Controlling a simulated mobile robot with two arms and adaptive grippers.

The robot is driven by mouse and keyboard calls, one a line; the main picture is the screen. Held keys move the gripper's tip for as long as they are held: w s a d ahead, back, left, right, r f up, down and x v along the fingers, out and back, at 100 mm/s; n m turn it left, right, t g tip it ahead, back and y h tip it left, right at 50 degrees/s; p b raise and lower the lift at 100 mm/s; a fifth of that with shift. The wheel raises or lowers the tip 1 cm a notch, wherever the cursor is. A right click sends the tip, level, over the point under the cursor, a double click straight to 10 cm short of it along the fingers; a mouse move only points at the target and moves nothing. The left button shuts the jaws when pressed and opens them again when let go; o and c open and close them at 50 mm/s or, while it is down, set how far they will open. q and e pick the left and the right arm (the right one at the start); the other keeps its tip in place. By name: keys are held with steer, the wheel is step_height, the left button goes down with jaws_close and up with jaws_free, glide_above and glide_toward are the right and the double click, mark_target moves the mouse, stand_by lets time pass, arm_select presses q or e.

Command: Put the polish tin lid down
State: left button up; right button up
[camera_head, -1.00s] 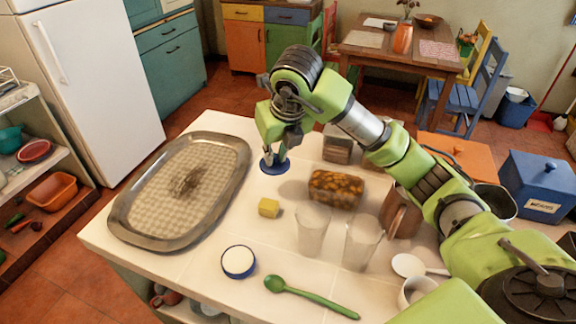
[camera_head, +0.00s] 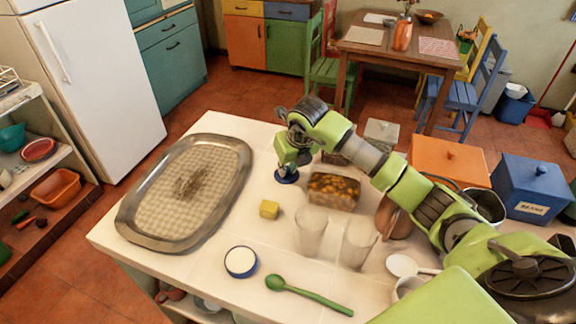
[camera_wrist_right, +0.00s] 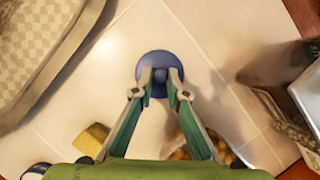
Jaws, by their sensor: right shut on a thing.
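The polish tin lid (camera_head: 287,177) is a flat, round, dark blue disc beyond the yellow block. My right gripper (camera_head: 288,168) points down over it. In the right wrist view the fingertips (camera_wrist_right: 161,82) are closed on the middle of the lid (camera_wrist_right: 160,58), whose blue rim shows around them. I cannot tell whether the lid touches the worktop or hangs just above it. The open polish tin (camera_head: 240,262), blue-rimmed with a white top, stands at the front of the worktop. My left gripper is not in view.
A large metal tray (camera_head: 134,222) lies left, a yellow block (camera_head: 269,209) in the middle. A loaf-like block (camera_head: 334,190), two clear glasses (camera_head: 311,234) and a green spoon (camera_head: 308,296) are nearby. White worktop (camera_head: 225,222) is bare between tray and block.

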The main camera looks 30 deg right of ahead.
steer(key=shift+f, duration=0.15)
steer(key=o, duration=0.9)
steer(key=shift+r, duration=0.2)
steer(key=shift+s+r, duration=0.1)
steer(key=shift+r, duration=0.3)
steer(key=shift+b+v, duration=1)
steer(key=shift+v, duration=4.55)
